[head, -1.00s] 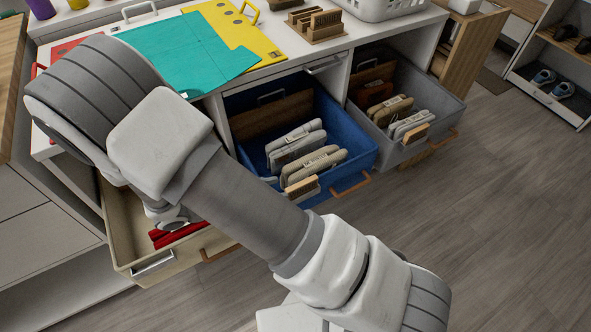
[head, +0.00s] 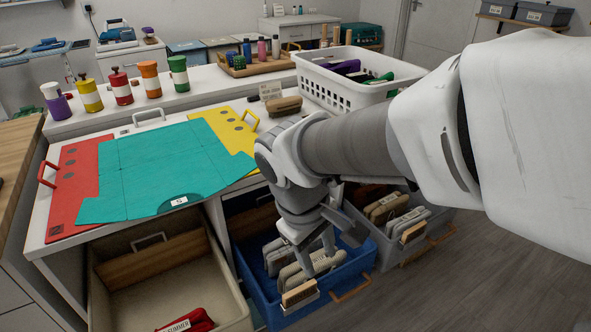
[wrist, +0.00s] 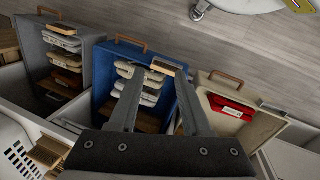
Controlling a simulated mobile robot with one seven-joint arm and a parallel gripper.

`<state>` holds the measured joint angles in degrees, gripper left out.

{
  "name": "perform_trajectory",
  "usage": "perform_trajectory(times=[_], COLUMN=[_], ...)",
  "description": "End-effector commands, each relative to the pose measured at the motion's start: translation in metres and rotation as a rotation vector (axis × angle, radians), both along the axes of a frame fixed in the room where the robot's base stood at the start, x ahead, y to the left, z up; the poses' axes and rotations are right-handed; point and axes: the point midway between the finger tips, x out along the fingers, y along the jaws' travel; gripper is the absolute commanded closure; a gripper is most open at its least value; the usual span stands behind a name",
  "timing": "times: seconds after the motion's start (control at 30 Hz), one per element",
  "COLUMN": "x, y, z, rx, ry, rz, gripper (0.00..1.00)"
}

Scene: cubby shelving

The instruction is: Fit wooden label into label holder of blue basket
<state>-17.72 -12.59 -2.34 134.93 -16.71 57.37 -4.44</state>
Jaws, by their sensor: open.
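The blue basket (head: 262,296) is pulled out in the middle of the shelving and holds several pale folded items. A light wooden label (head: 299,294) is at its front edge, at the metal label holder (head: 302,303). I cannot tell whether it is fully seated. My gripper (head: 316,262) is open and points down over the basket's front part. In the wrist view, the label (wrist: 167,67) shows between and beyond the spread fingertips of my gripper (wrist: 160,72), apparently with nothing gripped. The blue basket (wrist: 105,62) shows there too.
A beige basket (head: 232,287) with a red item (head: 190,320) stands to the left. A grey basket (head: 383,258) with a wooden label (head: 413,233) stands to the right. Above are a teal sheet (head: 150,165) and a white crate (head: 325,88). Floor is free in front.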

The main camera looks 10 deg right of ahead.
Motion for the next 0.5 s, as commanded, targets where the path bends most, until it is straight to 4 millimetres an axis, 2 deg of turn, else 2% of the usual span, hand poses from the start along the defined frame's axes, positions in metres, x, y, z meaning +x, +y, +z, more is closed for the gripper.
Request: perform_trajectory(times=[0.03, 0.2, 0.5], x=[-0.005, -0.022, -0.042], y=[-0.005, -0.013, -0.018], z=[0.011, 0.04, 0.071], rx=[0.044, 0.183, 0.337], ry=[-0.053, -0.216, -0.425], rz=[-0.055, -0.225, -0.412], gripper=[0.52, 0.52, 0.52])
